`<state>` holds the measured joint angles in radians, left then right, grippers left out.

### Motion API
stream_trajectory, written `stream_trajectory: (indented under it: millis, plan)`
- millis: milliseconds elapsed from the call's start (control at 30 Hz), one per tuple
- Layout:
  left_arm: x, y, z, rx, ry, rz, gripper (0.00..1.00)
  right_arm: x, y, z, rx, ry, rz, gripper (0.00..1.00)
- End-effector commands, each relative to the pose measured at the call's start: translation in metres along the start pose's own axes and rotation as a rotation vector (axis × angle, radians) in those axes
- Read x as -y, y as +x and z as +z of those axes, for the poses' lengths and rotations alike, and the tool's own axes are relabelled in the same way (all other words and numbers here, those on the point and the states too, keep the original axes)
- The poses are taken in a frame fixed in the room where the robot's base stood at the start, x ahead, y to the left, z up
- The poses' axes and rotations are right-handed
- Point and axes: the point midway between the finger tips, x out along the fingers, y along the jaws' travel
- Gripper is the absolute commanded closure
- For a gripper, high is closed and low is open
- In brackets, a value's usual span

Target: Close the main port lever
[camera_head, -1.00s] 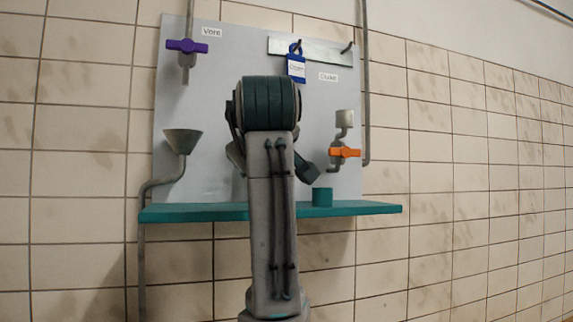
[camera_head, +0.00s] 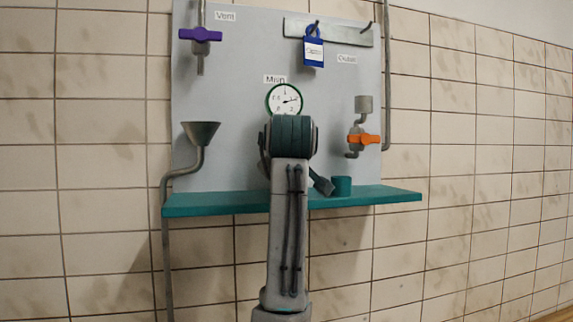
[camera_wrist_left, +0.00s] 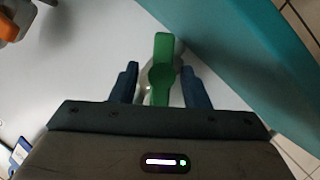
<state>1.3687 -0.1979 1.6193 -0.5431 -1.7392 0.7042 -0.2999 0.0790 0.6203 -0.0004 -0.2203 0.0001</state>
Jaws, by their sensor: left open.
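A green lever (camera_wrist_left: 161,56), which I take for the main port lever, shows in the left wrist view. My left gripper (camera_wrist_left: 159,75) is open, with its two dark blue fingers on either side of the lever. I cannot tell whether they touch it. In the head view my left arm stands in front of the panel and hides the lever and most of the gripper. A round gauge (camera_head: 285,99) under the label "Main" (camera_head: 275,79) shows just above the arm. My right gripper is in neither view.
The grey panel (camera_head: 240,60) carries a purple vent lever (camera_head: 200,34), an orange outlet lever (camera_head: 363,139), a funnel (camera_head: 200,132) and a hanging blue tag (camera_head: 313,48).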

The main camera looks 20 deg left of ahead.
Motion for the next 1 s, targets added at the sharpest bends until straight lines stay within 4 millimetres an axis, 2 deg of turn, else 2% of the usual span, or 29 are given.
stream_trajectory:
  millis: [200,400,433,667,1000]
  plan:
    - [0.0,0.001,0.0,0.0,0.0,-0.001,0.58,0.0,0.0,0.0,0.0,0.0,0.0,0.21]
    - [0.001,0.0,0.0,0.0,0.0,-0.001,0.97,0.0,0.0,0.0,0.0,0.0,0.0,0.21]
    - [0.001,0.0,0.0,0.0,0.0,-0.001,1.0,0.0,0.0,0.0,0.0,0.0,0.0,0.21]
    - [0.002,0.001,0.001,-0.001,-0.045,0.016,1.0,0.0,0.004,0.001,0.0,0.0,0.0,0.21]
    - [0.005,0.002,0.003,0.0,-0.381,0.156,1.0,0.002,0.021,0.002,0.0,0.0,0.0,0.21]
